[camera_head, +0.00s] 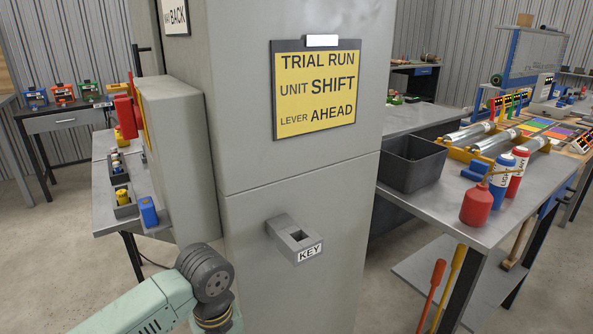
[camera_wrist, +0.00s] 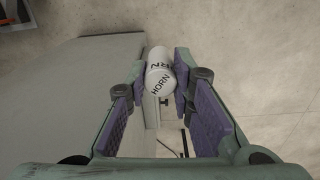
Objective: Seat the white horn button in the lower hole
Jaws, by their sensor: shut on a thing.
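The white horn button (camera_wrist: 158,82) is a white cylinder with HORN printed on it in black. In the wrist view it sits between the fingertips of my gripper (camera_wrist: 163,76), which is shut on it. Both pads touch its sides, and it lies slightly tilted in the picture. The lower hole does not show in either view. In the head view my arm comes in at the bottom left, and my gripper and the button are out of sight.
A grey column (camera_head: 298,210) with a yellow sign (camera_head: 315,85) and a KEY holder (camera_head: 293,240) stands close ahead. A grey box (camera_head: 180,160) juts from its left side. A left bench (camera_head: 104,200) holds small coloured parts. A right bench (camera_head: 440,210) holds a dark bin (camera_head: 412,163) and bottles.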

